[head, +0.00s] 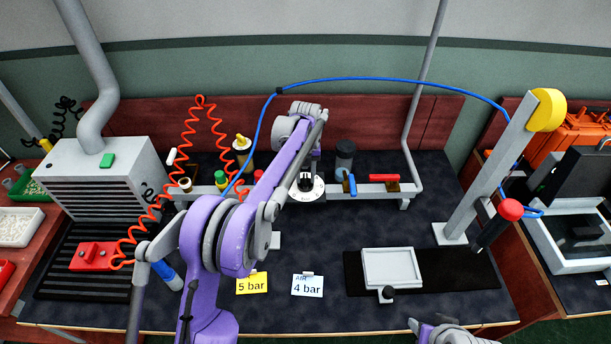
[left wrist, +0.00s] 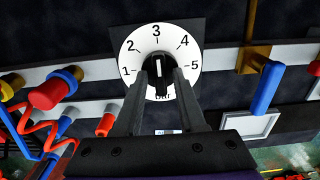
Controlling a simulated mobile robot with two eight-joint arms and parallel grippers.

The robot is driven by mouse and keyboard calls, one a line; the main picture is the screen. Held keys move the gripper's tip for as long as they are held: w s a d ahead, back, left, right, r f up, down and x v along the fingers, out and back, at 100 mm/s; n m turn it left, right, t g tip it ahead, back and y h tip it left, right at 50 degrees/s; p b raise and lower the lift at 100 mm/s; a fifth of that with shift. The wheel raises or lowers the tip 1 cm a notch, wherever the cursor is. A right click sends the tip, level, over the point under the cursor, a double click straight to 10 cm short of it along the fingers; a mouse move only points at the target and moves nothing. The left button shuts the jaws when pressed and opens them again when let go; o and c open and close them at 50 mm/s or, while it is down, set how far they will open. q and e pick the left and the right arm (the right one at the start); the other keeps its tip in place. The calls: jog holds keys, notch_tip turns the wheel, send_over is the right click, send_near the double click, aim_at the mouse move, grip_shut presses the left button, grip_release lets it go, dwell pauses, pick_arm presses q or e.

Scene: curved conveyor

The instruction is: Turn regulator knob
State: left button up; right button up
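The regulator is a white round dial (left wrist: 134,57) numbered 1 to 5, with a black knob (left wrist: 161,70) at its centre. The knob's white mark points up, close to the 3. The dial also shows in the head view (head: 318,190), beyond my bent left arm. My left gripper (left wrist: 164,72) has its two dark fingers on either side of the knob, their tips at the knob's sides. Whether both fingers press on it cannot be made out.
A blue-handled valve (left wrist: 265,88) is right of the dial in the wrist view. A yellow "5 bar" card (head: 252,284) and a white "4 bar" card (head: 307,286) lie in front. Red coiled hose (head: 160,208) is at left. A blue hose (head: 400,81) arches overhead.

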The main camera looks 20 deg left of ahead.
aim_at(306, 179)
pick_arm(q)
jog(key=shift+o, duration=0.4)
notch_tip(306, 179, up, 11)
jog(key=shift+p, duration=0.4)
